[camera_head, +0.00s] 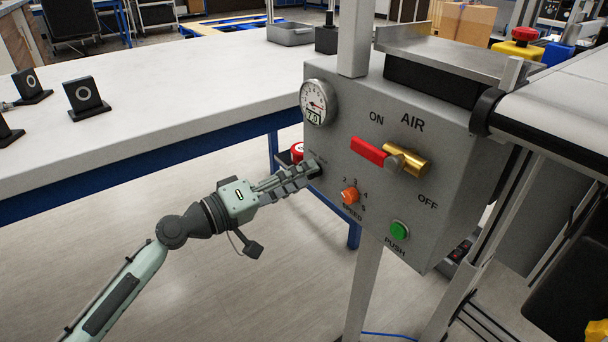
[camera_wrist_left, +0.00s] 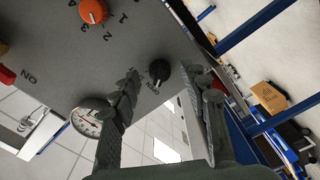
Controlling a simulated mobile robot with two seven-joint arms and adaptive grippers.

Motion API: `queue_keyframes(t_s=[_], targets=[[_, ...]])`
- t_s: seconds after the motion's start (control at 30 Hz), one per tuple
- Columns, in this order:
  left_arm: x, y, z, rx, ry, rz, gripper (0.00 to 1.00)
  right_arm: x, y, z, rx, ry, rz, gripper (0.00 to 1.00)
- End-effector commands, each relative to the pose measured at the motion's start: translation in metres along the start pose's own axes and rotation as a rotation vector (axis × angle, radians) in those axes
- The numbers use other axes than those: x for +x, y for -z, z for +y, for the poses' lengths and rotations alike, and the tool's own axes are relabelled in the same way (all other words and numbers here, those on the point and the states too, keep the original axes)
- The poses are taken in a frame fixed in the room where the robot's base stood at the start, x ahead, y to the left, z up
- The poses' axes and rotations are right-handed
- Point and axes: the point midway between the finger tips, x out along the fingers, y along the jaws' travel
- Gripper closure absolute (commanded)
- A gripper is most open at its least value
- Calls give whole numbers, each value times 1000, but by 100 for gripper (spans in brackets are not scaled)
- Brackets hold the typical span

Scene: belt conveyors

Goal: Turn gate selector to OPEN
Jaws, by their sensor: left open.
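The gate selector is a small black knob (camera_wrist_left: 160,70) on the face of the grey control box (camera_head: 420,215). In the left wrist view it shows between the two fingers of my left gripper (camera_wrist_left: 165,92), which is open. I see no clear contact with the fingers. Small lettering beside the knob is partly hidden by a finger and too small to read surely, so I cannot tell its setting. In the head view my left gripper (camera_head: 300,178) is at the box's left side and its fingers largely cover the knob. My right gripper is not in view.
The box also carries a gauge (camera_head: 314,103), a red air lever (camera_head: 368,151) with a brass valve, an orange speed knob (camera_head: 350,195) and a green push button (camera_head: 399,230). A red button (camera_head: 297,151) shows just left of the box. A white table (camera_head: 200,85) stands behind.

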Motion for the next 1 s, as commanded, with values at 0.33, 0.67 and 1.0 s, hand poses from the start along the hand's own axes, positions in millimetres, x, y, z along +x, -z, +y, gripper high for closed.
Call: queue_keyframes(t_s=[0.33,0.67,1.0], targets=[[-74,-1,-1,-2,4,0,55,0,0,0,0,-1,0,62],[-106,0,0,0,1,-1,55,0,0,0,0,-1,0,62],[-107,0,0,0,0,0,55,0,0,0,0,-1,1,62]])
